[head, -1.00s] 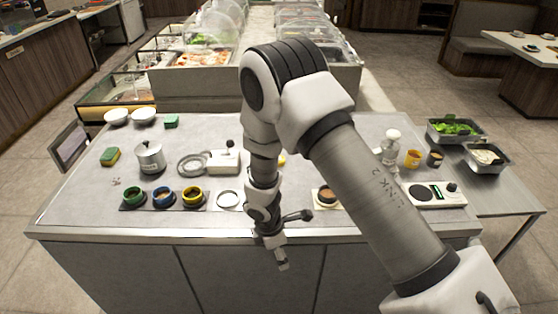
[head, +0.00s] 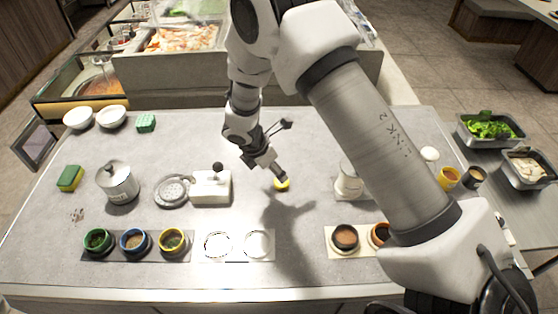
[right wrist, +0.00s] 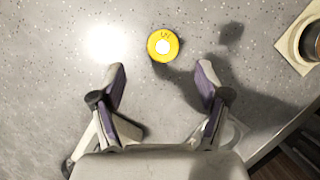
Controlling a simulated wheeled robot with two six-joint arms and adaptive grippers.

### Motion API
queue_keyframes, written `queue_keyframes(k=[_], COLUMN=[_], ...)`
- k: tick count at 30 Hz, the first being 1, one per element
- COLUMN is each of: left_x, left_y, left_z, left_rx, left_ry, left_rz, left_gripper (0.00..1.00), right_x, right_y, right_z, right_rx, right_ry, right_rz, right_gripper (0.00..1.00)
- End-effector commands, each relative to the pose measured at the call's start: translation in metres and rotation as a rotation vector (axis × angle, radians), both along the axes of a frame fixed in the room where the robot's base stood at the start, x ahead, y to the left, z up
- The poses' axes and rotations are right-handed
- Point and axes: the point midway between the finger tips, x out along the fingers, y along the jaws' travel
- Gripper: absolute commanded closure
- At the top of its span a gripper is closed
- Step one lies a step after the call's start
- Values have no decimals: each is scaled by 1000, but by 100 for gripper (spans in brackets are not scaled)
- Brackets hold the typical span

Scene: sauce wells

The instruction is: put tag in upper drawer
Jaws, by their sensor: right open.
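A small round yellow tag (head: 282,184) with a white centre lies flat on the grey counter. It also shows in the right wrist view (right wrist: 158,55), just beyond the fingertips and between their lines. My right gripper (head: 272,168) is above the counter close to the tag, and in the wrist view (right wrist: 161,67) its fingers are spread with nothing between them. My left gripper is not in view. I cannot make out the upper drawer in any current view.
A white dispenser (head: 211,187) and a steel pot (head: 118,183) stand left of the tag. Blue, green and yellow-rimmed bowls (head: 134,241) line the front. A white jar (head: 348,182) is to the right. Bare counter (head: 310,140) surrounds the tag.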

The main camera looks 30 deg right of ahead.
Motion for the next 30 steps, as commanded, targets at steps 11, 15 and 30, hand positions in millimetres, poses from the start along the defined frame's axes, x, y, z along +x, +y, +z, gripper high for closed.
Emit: queue_keyframes(k=[11,15,30], left_x=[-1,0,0], left_y=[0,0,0], left_z=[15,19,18], left_rx=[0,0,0], left_ry=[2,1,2], left_rz=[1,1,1], left_gripper=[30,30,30], right_x=[0,1,2], right_y=[-17,-25,-26], right_z=[-44,-68,-73], right_rx=[0,2,1], right_ry=[5,3,0], right_rz=[0,-1,0], right_gripper=[25,25,84])
